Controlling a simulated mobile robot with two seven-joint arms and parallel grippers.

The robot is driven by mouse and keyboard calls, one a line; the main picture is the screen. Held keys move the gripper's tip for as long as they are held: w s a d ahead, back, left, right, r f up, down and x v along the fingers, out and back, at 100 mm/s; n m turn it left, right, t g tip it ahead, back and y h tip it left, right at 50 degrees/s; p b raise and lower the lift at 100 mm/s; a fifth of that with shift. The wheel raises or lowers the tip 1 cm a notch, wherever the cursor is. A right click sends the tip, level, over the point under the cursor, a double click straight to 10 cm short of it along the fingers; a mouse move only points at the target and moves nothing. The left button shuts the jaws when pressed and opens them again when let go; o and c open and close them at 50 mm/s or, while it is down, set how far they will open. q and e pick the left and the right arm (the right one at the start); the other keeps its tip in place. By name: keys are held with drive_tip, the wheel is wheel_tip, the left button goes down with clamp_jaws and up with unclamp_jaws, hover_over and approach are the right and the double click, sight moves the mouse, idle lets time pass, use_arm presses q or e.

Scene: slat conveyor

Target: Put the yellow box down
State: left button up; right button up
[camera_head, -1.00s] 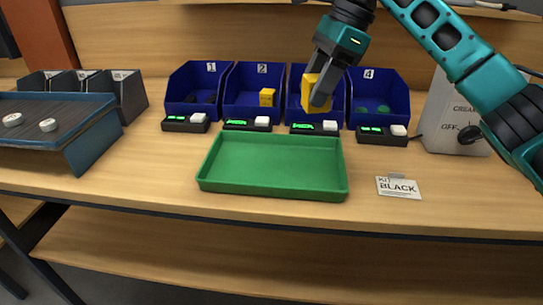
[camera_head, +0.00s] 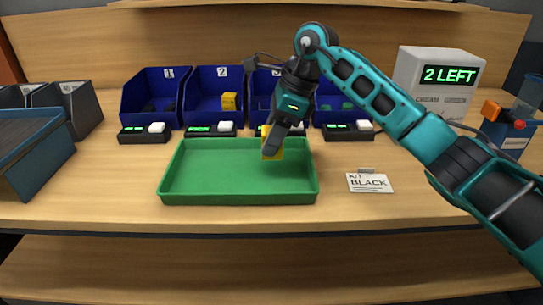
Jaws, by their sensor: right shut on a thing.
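The yellow box (camera_head: 272,148) is held in my right gripper (camera_head: 270,144), which is shut on it and points down. The box hangs over the right back part of the green tray (camera_head: 178,196); whether it touches the tray floor I cannot tell. The gripper fingers hide part of the box. The tray looks otherwise empty. My left gripper is not in view.
A card reading KIT BLACK (camera_head: 370,183) lies right of the tray. A white device (camera_head: 436,72) shows "2 LEFT". A blue conveyor (camera_head: 36,165) is at left.

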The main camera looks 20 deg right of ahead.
drive_tip(key=shift+f, duration=2.35)
drive_tip(key=shift+f, duration=0.15)
drive_tip(key=o, duration=1)
drive_tip(key=shift+o, duration=0.2)
drive_tip(key=shift+d+r, duration=0.1)
drive_tip(key=shift+r, duration=0.3)
drive_tip(key=v, duration=1.1)
drive_tip(key=shift+r, duration=0.25)
drive_tip(key=shift+d, duration=0.15)
